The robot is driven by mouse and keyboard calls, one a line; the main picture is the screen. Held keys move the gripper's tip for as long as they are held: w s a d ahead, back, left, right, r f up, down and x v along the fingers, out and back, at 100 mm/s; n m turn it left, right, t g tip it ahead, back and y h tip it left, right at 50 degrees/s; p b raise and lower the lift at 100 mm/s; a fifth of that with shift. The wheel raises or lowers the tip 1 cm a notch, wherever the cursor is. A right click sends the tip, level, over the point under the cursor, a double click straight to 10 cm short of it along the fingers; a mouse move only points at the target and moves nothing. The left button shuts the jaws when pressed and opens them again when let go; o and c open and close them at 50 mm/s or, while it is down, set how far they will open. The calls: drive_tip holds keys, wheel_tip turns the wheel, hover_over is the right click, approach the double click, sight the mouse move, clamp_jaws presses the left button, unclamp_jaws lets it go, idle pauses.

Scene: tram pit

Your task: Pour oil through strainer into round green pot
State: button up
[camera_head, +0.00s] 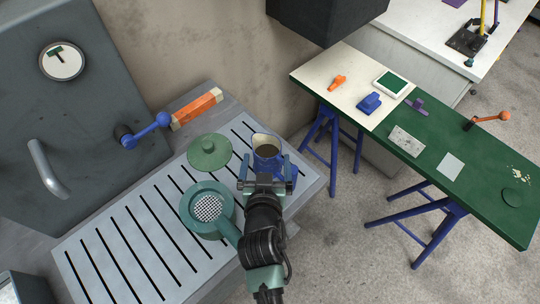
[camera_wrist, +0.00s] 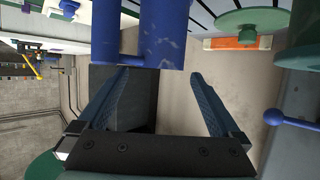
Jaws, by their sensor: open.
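A blue jug (camera_head: 265,142) with dark oil in it stands upright on the slotted grey bench. In the wrist view the jug (camera_wrist: 162,32) fills the top middle, just beyond my fingertips. My gripper (camera_head: 265,172) is open at the jug's near side. In the wrist view its blue fingers (camera_wrist: 162,75) are spread with nothing clearly between them. The round green pot (camera_head: 190,226) stands left of my gripper. My gripper hides part of the jug.
A round green lid (camera_head: 209,151) lies on the slotted bench (camera_head: 110,262) behind the pot. A green table (camera_head: 450,192) with small parts stands at right, past open floor.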

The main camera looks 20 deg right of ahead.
sight(267, 149)
drive_tip(key=shift+x, duration=2.8)
drive_tip(key=shift+c, duration=0.2)
drive_tip(key=shift+r, duration=0.15)
clamp_jaws()
